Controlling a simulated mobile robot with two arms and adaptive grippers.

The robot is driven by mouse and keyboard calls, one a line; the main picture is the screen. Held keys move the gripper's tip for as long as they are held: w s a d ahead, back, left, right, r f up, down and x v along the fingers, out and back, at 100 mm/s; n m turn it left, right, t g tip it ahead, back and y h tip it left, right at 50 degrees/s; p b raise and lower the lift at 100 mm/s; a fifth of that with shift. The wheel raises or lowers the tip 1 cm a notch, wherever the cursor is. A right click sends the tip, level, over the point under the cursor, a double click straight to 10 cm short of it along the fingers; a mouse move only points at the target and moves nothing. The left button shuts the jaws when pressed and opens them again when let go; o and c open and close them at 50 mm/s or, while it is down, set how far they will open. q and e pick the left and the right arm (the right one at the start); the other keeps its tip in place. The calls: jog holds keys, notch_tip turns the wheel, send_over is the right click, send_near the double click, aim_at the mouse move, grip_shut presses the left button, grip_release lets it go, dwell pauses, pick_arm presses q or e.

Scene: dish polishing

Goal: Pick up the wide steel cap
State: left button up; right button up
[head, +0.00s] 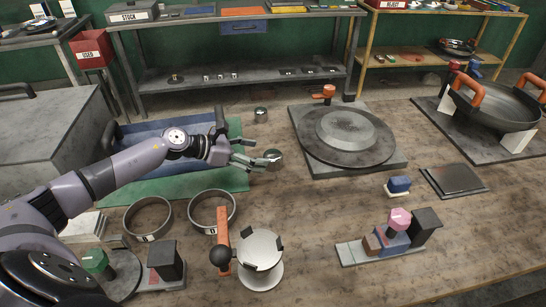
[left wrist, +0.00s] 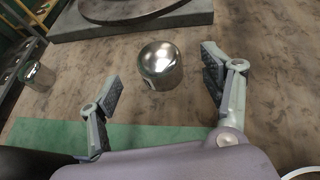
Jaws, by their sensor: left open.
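The wide steel cap (head: 273,155), a short shiny cylinder with a rounded edge, stands on the wooden table just past the green mat's right edge. My left gripper (head: 258,159) reaches toward it from the left, low over the table. In the left wrist view the cap (left wrist: 160,64) lies ahead between the lines of the two spread fingers, with visible gaps on both sides. The left gripper (left wrist: 160,75) is open and empty. A second, narrower-looking steel cap (head: 260,114) stands farther back; it also shows at the left of the left wrist view (left wrist: 39,76). My right gripper is not in view.
A round plate on a dark base (head: 347,136) lies right of the caps. A blue tray (head: 150,134) on the green mat (head: 215,180) lies under my left arm. Two steel rings (head: 213,210) and a round-topped stand (head: 260,250) are nearer. The table right of the cap is clear.

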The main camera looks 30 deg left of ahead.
aim_at(266, 155)
pick_arm(q)
jog(key=shift+w+d+f, duration=0.1)
jog(key=shift+w+d, duration=0.15)
jog(key=p+x, duration=0.2)
jog(key=x, duration=0.1)
jog(key=shift+w+f, duration=0.25)
jog(key=shift+w, duration=0.05)
jog(key=shift+w+d+f, duration=0.25)
jog(key=shift+w+f, duration=0.05)
jog(key=shift+f, duration=0.05)
jog(key=shift+s, duration=0.1)
jog(key=shift+c, duration=0.6)
jog(key=c, duration=1.3)
